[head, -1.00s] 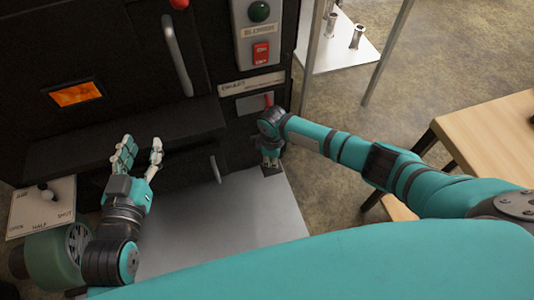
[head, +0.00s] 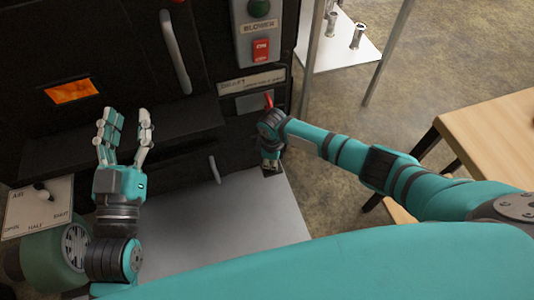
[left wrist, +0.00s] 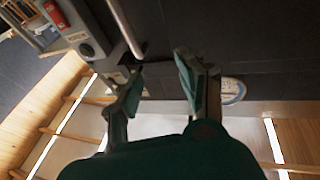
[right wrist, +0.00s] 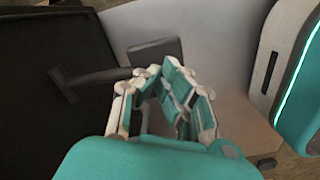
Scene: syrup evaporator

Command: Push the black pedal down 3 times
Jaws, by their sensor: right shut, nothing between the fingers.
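The black pedal (right wrist: 155,51) is a flat dark plate on a bar that runs left toward the black machine in the right wrist view. My right gripper (right wrist: 160,72) is shut and empty, its fingertips right by the pedal's near edge; I cannot tell whether they touch it. In the head view this gripper (head: 270,168) points down at the foot of the machine and hides most of the pedal. My left gripper (head: 126,115) is open and empty in front of the machine, fingers pointing up and away; its spread fingers also show in the left wrist view (left wrist: 158,78).
The black machine (head: 140,85) fills the back, with a glowing window (head: 73,91), a long handle (head: 174,50) and a blower switch box (head: 260,30). A grey plate (head: 225,215) lies before it. A wooden table (head: 490,135) stands right.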

